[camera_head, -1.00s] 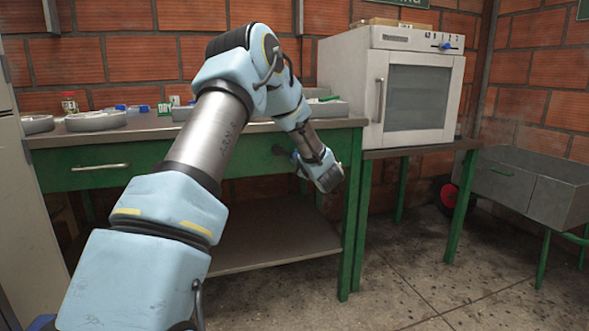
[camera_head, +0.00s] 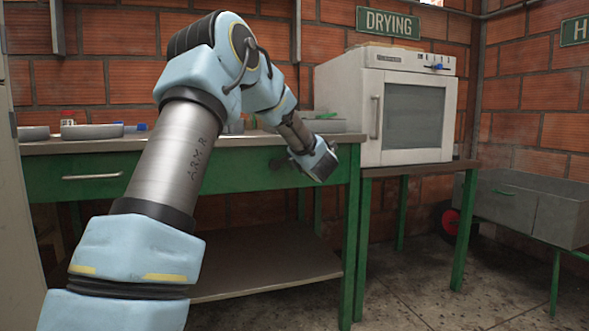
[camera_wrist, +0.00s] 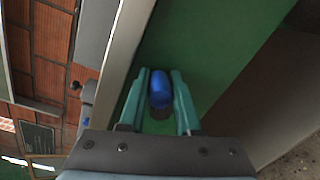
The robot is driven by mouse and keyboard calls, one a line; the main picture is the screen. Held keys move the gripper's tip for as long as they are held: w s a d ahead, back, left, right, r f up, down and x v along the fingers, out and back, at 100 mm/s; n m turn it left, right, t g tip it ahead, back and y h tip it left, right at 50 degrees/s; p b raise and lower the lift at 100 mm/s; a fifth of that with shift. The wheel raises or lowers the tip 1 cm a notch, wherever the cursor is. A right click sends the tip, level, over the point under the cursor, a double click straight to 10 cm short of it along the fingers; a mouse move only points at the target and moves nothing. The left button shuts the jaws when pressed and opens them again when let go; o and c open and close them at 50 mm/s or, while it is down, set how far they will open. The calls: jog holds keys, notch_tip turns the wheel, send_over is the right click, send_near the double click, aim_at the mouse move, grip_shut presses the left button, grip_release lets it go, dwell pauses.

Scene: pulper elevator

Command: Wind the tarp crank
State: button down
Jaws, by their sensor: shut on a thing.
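A blue rounded grip (camera_wrist: 160,88), which looks like the crank's handle, stands between the two teal fingers of my gripper (camera_wrist: 160,74) in the wrist view. My gripper is shut on it, in front of a green surface. In the head view my gripper (camera_head: 320,163) is at the right end of the green bench front (camera_head: 235,170), just below the worktop. The grip and the rest of the crank cannot be made out there. No tarp can be identified.
The bench worktop (camera_head: 75,146) holds grey dishes (camera_head: 92,131) and a lower shelf (camera_head: 265,262) sits beneath. A white drying oven (camera_head: 413,110) stands right of my gripper on its own table. A grey sink-like trough (camera_head: 530,205) is at far right. Floor in front is clear.

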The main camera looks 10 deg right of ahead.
jog(key=shift+a+r+n+b, duration=0.1)
jog(key=shift+r+n+b, duration=0.05)
jog(key=shift+n+b, duration=0.2)
jog(key=shift+r, duration=0.1)
jog(key=c, duration=0.6)
grip_release()
